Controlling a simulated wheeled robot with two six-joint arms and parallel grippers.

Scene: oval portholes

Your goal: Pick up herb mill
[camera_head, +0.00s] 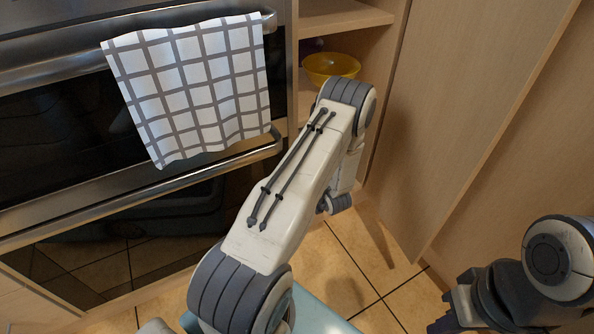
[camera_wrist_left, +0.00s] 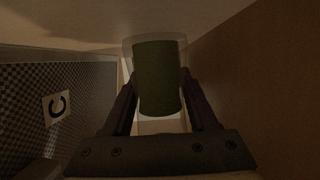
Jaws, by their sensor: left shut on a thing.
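The herb mill (camera_wrist_left: 158,80) looks like a dark green cylinder with a clear rim around its top. It shows in the left wrist view between the two dark fingers of my left gripper (camera_wrist_left: 160,98), which is shut on it. My right gripper (camera_head: 452,308) is at the lower right of the head view, dark and partly cut off. I cannot tell whether it is open.
A yellow bowl (camera_head: 331,67) stands on a cabinet shelf (camera_head: 340,17) beyond my left arm. An oven with a checked towel (camera_head: 190,88) is at left. A tall wooden panel (camera_head: 460,110) is at right.

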